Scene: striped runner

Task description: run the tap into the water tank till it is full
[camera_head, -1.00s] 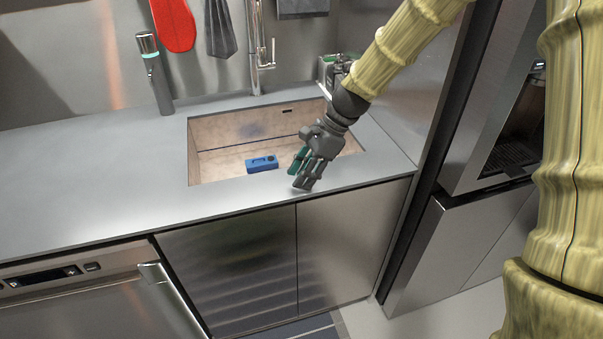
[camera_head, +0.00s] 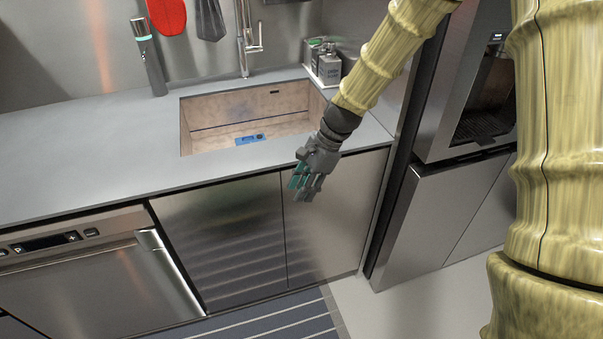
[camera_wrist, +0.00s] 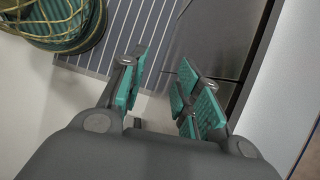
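A blue box-like thing (camera_head: 250,139), which may be the water tank, lies on the sink (camera_head: 205,108) floor, its lower part cut off by the sink's front edge. The metal tap (camera_head: 243,40) stands behind the sink; I see no water running from it. My gripper (camera_head: 299,190) hangs in front of the cabinet doors, below the counter edge and apart from the tank. In the wrist view my gripper (camera_wrist: 163,100) has its green-padded fingers spread with nothing between them.
A dark-fronted built-in appliance (camera_head: 490,95) stands at the right. Small containers (camera_head: 325,64) sit behind the sink's right end. The counter (camera_head: 85,150) left of the sink is clear. The striped runner (camera_head: 285,318) lies on the floor.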

